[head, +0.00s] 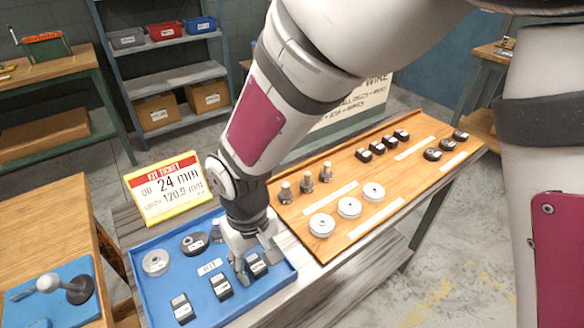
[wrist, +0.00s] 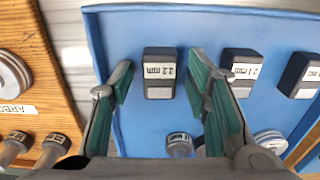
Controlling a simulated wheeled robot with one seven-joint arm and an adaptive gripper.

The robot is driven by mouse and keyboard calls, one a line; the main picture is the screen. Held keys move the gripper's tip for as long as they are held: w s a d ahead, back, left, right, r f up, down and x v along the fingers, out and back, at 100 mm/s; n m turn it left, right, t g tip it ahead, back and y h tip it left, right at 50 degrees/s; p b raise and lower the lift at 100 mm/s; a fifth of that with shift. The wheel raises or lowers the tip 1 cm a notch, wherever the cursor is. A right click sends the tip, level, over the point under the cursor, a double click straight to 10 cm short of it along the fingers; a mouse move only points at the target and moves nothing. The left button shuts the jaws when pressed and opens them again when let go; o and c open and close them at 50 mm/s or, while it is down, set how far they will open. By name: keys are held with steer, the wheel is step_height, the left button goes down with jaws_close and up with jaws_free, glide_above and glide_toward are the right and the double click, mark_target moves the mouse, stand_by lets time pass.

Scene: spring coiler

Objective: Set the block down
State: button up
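A dark block with a grey front (head: 257,265) and a white label that seems to read 22 mm stands in the blue tray (head: 283,279). It also shows in the wrist view (wrist: 160,74). My gripper (head: 254,258) is low over the tray's right part. In the wrist view my gripper (wrist: 159,82) has its two green-padded fingers on either side of the block, with a gap on each side. The block appears to rest on the tray floor.
Two similar blocks stand nearby in the tray, one in the middle (head: 221,287) and one at the front (head: 182,308). A grey disc (head: 156,262) and a dark ring (head: 194,243) lie behind. A wooden board (head: 290,219) with posts, discs and blocks lies right.

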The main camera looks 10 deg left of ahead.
mark_target(256, 263)
step_height(256, 263, up, 12)
steer(key=w+d+r+m+t, duration=0.1)
steer(key=d+r, duration=0.2)
steer(key=d, duration=0.3)
steer(key=w+d+r+m, duration=0.2)
steer(key=d+r, duration=0.1)
steer(key=d, duration=0.2)
steer(key=s+d+r+m+t, duration=0.1)
steer(key=s+d, duration=0.4)
steer(key=d, duration=0.6)
steer(key=s+d+r+m+t, duration=0.1)
steer(key=s+d+m, duration=0.5)
steer(key=d, duration=0.6)
steer(key=shift+s+d+r+p, duration=0.3)
steer(key=shift+r+p, duration=0.15)
steer(key=shift+r, duration=0.45)
step_height(256, 263, up, 4)
steer(key=t+p, duration=0.1)
steer(key=p, duration=0.2)
steer(key=shift+s, duration=0.1)
